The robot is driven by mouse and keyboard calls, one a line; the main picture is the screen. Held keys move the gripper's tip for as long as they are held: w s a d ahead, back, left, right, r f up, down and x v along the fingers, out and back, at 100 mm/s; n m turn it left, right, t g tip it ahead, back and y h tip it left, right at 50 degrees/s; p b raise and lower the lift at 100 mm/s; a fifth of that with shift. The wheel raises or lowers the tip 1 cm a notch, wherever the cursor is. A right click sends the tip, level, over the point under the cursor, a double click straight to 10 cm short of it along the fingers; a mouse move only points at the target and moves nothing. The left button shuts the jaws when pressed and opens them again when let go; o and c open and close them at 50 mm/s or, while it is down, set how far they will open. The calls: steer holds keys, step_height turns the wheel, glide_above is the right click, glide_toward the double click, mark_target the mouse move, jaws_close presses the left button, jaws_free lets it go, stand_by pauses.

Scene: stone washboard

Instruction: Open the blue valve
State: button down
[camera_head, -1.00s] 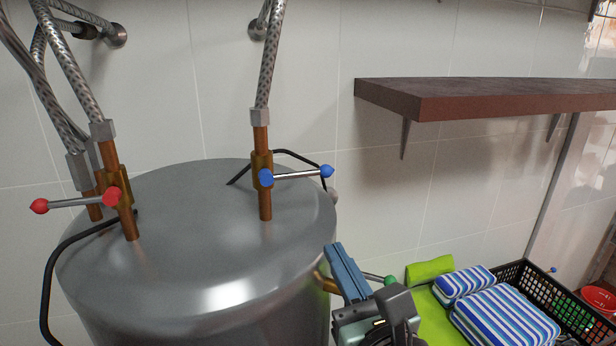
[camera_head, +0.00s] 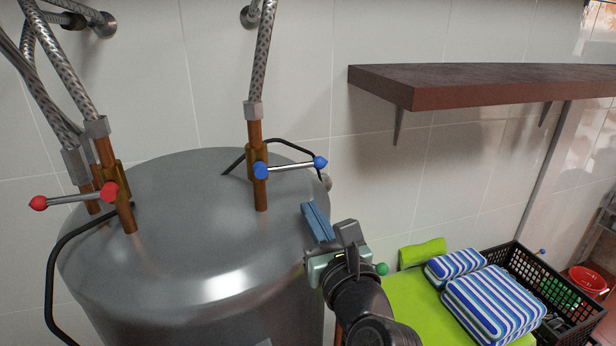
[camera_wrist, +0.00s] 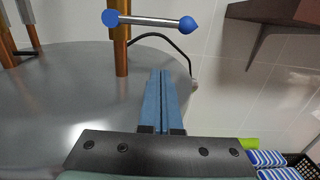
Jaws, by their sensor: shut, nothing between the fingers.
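The blue valve (camera_head: 290,166) is a metal lever with a blue ball at each end, on a copper pipe rising from the top of the grey tank (camera_head: 190,255). The lever points right, roughly level. It also shows at the top of the wrist view (camera_wrist: 150,20). My gripper (camera_head: 315,218) is at the tank's right rim, below and just right of the valve, apart from it. Its blue fingers (camera_wrist: 160,95) are together and empty, pointing toward the valve.
A red-ended valve (camera_head: 75,198) stands on the tank's left side, with braided hoses above. A brown shelf (camera_head: 480,85) is on the wall at right. Striped folded towels (camera_head: 490,300) and a black crate (camera_head: 560,300) lie lower right. A green ball handle (camera_head: 382,268) shows beside my arm.

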mark_target(294, 167)
steer(key=shift+x, duration=0.95)
step_height(294, 167, up, 3)
steer(key=shift+w+p, duration=0.15)
steer(key=shift+p, duration=0.9)
steer(key=shift+a+r, duration=0.1)
steer(key=shift+r, duration=0.35)
steer(key=shift+w, duration=0.1)
steer(key=shift+w+r+n, duration=0.1)
steer(key=shift+w+n, duration=0.05)
steer(key=shift+n, duration=0.15)
steer(key=shift+s+r, duration=0.2)
steer(key=shift+s, duration=0.05)
steer(key=shift+w+n, duration=0.1)
steer(key=shift+n, duration=0.2)
